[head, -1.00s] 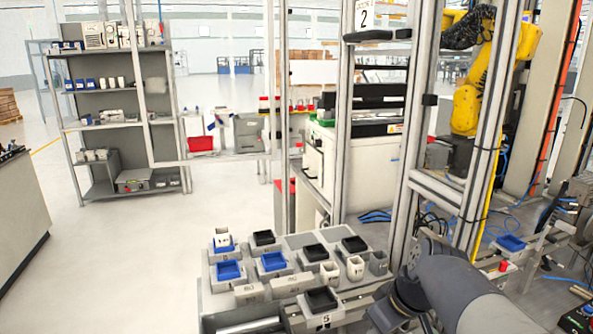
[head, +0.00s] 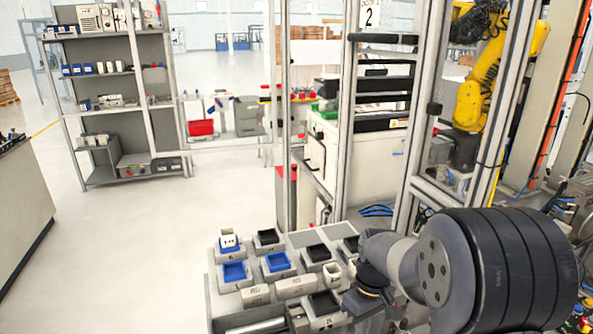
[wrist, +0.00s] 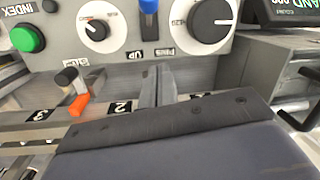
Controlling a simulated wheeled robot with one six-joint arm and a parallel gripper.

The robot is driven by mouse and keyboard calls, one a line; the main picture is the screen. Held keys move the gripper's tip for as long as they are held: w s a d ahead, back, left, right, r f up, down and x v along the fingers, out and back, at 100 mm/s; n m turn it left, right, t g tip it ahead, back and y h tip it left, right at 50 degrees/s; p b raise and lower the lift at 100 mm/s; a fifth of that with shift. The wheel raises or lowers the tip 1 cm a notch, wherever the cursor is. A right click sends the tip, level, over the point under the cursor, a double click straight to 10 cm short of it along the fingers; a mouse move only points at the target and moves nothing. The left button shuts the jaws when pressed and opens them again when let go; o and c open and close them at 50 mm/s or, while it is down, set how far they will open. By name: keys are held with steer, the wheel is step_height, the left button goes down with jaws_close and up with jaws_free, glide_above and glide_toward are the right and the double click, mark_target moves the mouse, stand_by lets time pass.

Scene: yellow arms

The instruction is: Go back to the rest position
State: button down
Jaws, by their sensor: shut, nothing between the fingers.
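My gripper (wrist: 158,88) shows in the wrist view as two thin grey fingers close together, with nothing between them. Its dark body fills the bottom of that view. The fingers point toward a grey control panel (wrist: 118,53) with a green button (wrist: 27,38), two dials and a blue switch (wrist: 149,20). In the head view my arm reaches in from the right, and its large dark joint covers the lower right. My fingers cannot be made out there.
A grey bench (head: 220,301) with blue and black trays and white cups stands left of my arm, partly hidden by it. Behind it are a metal frame (head: 341,130) and a yellow robot arm (head: 482,75). An orange lever (wrist: 78,105) sticks out below the panel. The floor at left is open.

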step_height(320, 180, up, 9)
steer(key=w, duration=0.1)
steer(key=shift+w+f+g, duration=0.15)
steer(key=shift+w+g, duration=0.1)
steer(key=shift+g, duration=0.05)
steer(key=shift+d, duration=0.1)
stand_by(0.3)
